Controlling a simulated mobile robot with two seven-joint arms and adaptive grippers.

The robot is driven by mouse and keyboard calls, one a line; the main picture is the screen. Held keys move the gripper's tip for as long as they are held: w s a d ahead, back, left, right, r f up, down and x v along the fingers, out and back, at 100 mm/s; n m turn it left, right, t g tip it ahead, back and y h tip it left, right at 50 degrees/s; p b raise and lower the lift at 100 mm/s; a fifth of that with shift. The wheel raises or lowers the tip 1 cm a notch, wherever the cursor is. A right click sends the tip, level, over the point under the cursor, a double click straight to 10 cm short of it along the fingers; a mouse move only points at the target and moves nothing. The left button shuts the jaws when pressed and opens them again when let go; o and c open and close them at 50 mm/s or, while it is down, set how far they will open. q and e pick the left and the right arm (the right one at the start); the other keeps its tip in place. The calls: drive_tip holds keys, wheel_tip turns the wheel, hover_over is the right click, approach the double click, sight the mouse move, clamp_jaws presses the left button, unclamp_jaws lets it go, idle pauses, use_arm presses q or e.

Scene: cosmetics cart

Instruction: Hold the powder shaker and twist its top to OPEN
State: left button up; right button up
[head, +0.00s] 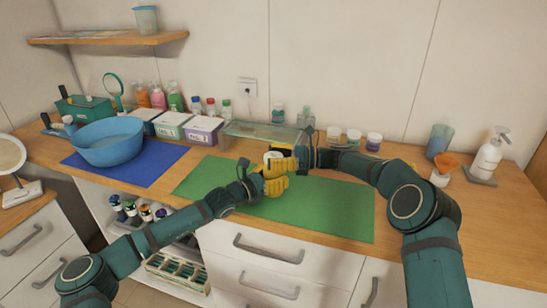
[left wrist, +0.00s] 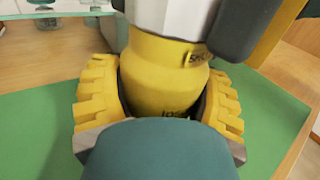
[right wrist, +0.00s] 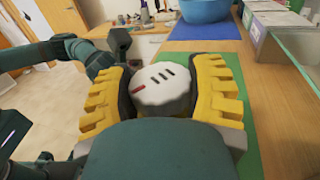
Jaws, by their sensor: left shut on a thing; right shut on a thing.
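The powder shaker has a yellow body (left wrist: 160,75) and a white ridged top (right wrist: 162,88) with dark slots and a red mark. It is held above the green mat (head: 330,208). My left gripper (head: 272,180) is shut around the yellow body, with a yellow finger on each side in the left wrist view (left wrist: 160,100). My right gripper (head: 290,155) is shut on the white top, with its fingers either side of it in the right wrist view (right wrist: 165,85). In the head view the grippers hide most of the shaker.
A blue bowl (head: 107,146) stands on a blue mat (head: 150,172) at left. A glass tray (head: 262,135), bottles and small jars (head: 354,137) line the back. A pump bottle (head: 489,155) and an orange funnel (head: 446,165) stand at right. The green mat's right part is clear.

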drive_tip(key=shift+d+r+n+g, duration=0.1)
drive_tip(key=shift+n+g, duration=0.6)
drive_tip(key=shift+g, duration=0.4)
drive_tip(key=o, duration=1.2)
drive_tip(key=shift+w+d, duration=0.2)
drive_tip(key=shift+d, duration=1.65)
drive_tip(key=shift+w+d, duration=0.15)
drive_tip(key=shift+d, duration=1.7)
